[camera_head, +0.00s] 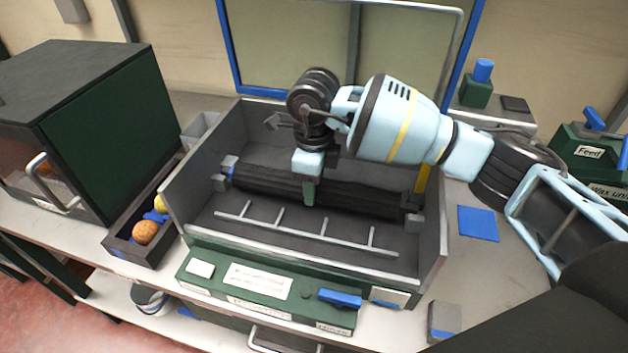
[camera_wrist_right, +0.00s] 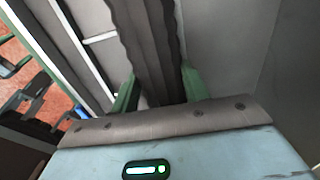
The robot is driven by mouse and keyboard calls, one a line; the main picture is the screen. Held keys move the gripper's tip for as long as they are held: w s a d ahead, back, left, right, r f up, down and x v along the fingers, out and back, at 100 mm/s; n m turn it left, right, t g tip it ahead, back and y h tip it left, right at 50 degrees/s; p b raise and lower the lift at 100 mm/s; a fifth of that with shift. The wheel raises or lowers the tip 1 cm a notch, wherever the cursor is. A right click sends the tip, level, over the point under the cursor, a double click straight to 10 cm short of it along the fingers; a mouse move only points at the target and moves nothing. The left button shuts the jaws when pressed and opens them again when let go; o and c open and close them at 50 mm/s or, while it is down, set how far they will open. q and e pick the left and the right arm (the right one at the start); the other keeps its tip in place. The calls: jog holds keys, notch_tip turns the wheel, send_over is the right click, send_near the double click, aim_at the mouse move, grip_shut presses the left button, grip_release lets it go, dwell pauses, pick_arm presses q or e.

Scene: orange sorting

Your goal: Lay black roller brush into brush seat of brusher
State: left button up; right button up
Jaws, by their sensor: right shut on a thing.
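The black roller brush (camera_head: 262,184) lies lengthwise across the open grey trough of the brusher (camera_head: 300,294), between grey end blocks at the left (camera_head: 226,168) and right (camera_head: 413,222). My right gripper (camera_head: 309,194) reaches down from above and is shut on the brush near its middle. In the right wrist view, the green fingers (camera_wrist_right: 160,92) stand on either side of the dark ridged brush (camera_wrist_right: 146,35). Whether the brush ends rest fully in the seat is not clear. My left gripper is not in view.
A grey rail with short posts (camera_head: 300,234) runs along the trough's front. A blue-framed screen (camera_head: 410,45) stands behind. A narrow bin with oranges (camera_head: 127,243) and a dark green box (camera_head: 115,140) are at left. A blue pad (camera_head: 478,223) lies at right.

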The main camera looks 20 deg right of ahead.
jog(key=o, duration=1)
jog(key=shift+r, duration=3.95)
jog(key=shift+s+f, duration=0.1)
